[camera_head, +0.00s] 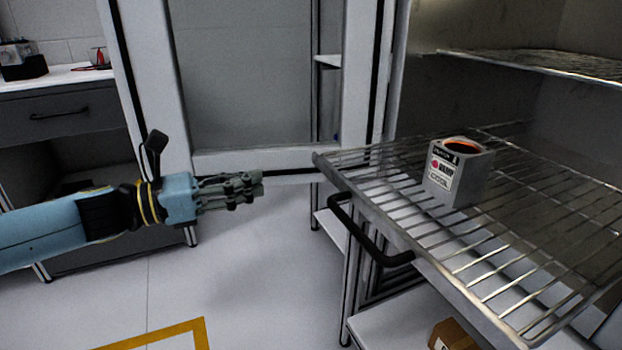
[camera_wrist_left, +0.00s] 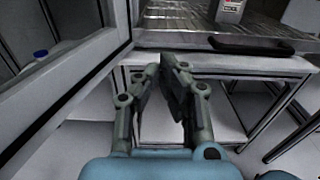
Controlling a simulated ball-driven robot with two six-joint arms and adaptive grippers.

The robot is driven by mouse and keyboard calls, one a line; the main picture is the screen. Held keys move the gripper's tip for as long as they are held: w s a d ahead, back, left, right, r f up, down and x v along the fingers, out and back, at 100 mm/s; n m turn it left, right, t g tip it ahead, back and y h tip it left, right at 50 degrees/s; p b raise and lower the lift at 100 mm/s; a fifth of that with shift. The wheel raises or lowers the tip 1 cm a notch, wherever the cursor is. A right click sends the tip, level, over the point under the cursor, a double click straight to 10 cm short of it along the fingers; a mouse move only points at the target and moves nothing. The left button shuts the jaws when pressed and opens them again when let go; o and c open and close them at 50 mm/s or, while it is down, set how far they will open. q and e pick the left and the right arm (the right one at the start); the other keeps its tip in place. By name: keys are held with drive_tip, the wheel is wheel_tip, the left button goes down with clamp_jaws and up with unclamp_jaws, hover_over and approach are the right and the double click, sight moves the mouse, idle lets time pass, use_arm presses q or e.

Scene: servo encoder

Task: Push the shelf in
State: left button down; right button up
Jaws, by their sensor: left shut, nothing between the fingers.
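The wire shelf (camera_head: 400,222) is a metal rack that sticks out of the grey cabinet at the right of the head view. A black handle (camera_head: 362,238) is on its front edge. In the left wrist view the shelf (camera_wrist_left: 178,38) and its handle (camera_wrist_left: 252,47) show at the top, beyond the fingers. My left gripper (camera_head: 260,184) is shut and empty, to the left of the shelf's near corner, with a gap between them. Its fingers (camera_wrist_left: 168,66) also show in the left wrist view. My right gripper is not in view.
A grey container with a label (camera_head: 460,174) stands on the shelf. A fixed upper rack (camera_head: 560,64) is above it. An open glass-paned door (camera_head: 268,164) stands behind my left gripper. A cardboard box (camera_head: 452,335) is below the shelf. The floor at centre is clear.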

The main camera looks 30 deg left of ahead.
sight(323, 168)
use_arm(q)
drive_tip(key=x, duration=0.9)
drive_tip(key=shift+w+d, duration=0.2)
drive_tip(key=shift+w, duration=0.05)
drive_tip(key=shift+w+d, duration=0.35)
drive_tip(key=shift+w, duration=0.1)
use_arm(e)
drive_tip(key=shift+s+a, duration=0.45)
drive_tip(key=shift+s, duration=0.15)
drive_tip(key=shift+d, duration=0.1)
